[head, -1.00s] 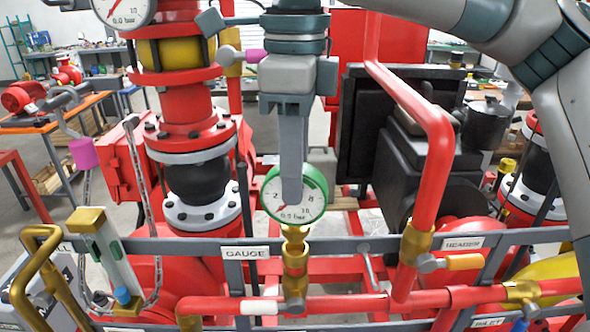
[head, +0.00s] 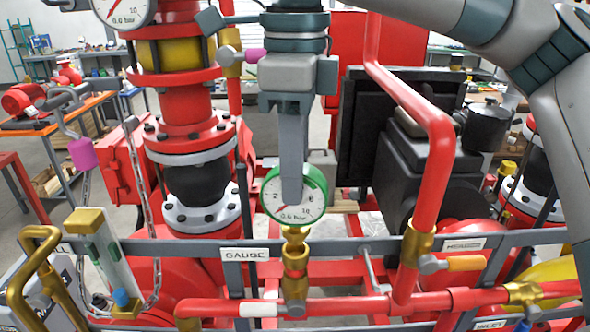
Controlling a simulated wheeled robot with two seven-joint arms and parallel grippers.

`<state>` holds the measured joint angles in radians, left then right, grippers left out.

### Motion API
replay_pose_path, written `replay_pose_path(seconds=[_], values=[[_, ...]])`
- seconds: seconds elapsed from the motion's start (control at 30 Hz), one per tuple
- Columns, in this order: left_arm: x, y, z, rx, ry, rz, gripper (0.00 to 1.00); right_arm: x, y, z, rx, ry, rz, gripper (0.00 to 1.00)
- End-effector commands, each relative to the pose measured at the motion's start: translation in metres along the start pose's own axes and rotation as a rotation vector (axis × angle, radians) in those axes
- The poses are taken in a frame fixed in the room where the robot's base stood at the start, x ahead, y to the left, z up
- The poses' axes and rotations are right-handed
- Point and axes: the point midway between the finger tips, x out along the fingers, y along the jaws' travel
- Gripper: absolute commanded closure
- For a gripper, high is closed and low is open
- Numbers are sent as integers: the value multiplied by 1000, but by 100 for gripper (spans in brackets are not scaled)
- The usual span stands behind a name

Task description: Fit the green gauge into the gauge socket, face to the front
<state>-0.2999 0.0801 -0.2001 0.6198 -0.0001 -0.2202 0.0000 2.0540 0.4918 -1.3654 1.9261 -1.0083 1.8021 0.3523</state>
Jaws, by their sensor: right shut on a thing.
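The green gauge (head: 313,181) has a green rim and a white dial, and its face is toward me. My right gripper (head: 292,192) comes down from above and is shut on the gauge, with a finger in front of the dial. The gauge sits directly above the brass gauge socket (head: 295,258), by the GAUGE label (head: 246,254). A short brass piece joins the two in line, and I cannot tell whether the gauge stem is seated. My left gripper is not in view.
A red pipe (head: 438,150) rises to the right of the gauge. A grey rail (head: 345,246) crosses behind the socket. A red flanged column (head: 190,120) stands at left, with a chain and a brass-capped sight tube (head: 115,265) near it.

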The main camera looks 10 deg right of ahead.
Motion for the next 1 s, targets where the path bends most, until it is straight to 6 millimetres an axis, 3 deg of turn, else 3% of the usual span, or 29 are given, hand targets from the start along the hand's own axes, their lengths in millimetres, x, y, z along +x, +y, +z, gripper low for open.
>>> replay_pose_path(seconds=[1.0], values=[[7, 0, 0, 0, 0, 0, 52, 0, 0, 0, 0, -1, 0, 100]])
